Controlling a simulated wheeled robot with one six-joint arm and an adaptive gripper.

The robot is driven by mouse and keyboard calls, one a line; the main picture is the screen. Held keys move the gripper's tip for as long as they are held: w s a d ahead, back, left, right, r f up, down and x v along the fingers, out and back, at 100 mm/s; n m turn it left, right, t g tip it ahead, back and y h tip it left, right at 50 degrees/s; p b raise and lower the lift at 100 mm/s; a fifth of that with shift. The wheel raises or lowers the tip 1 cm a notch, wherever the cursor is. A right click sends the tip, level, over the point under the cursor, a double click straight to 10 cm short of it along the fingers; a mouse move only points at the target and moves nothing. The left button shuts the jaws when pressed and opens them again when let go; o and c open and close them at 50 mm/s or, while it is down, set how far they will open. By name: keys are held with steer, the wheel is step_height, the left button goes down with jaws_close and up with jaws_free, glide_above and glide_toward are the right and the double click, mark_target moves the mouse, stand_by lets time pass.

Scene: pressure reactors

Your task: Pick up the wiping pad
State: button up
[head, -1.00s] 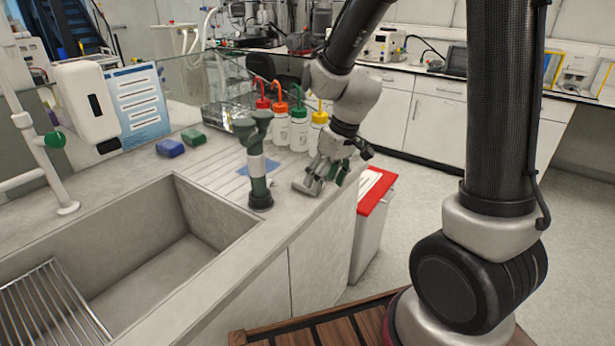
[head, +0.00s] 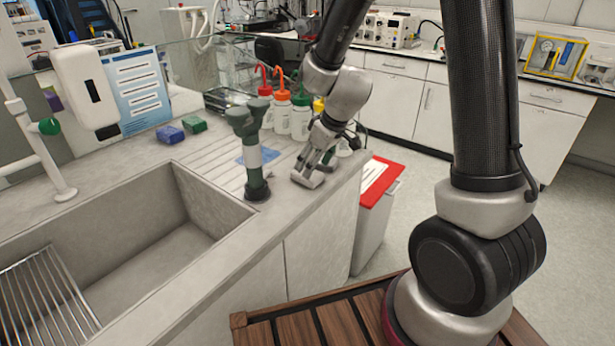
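A thin light-blue pad (head: 262,155) lies flat on the grooved drainboard, partly hidden behind a grey-green post; it may be the wiping pad. A blue sponge-like block (head: 170,134) and a green one (head: 195,124) lie at the back of the counter, left of it. My gripper (head: 316,170) points down at the right front of the counter, to the right of the light-blue pad and apart from it. Its fingers look spread, with nothing visible between them, though their far side is partly hidden.
The grey-green post (head: 255,160) stands between the sink (head: 190,215) and my gripper. Several wash bottles (head: 281,115) with coloured caps stand close behind my gripper. A red-lidded bin (head: 381,180) is beside the counter's right end. Open floor lies to the right.

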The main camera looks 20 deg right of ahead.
steer(key=x, duration=0.4)
steer(key=shift+s+d, duration=0.1)
steer(key=shift+d, duration=0.1)
steer(key=c, duration=0.5)
step_height(320, 180, up, 10)
steer(key=shift+c, duration=0.2)
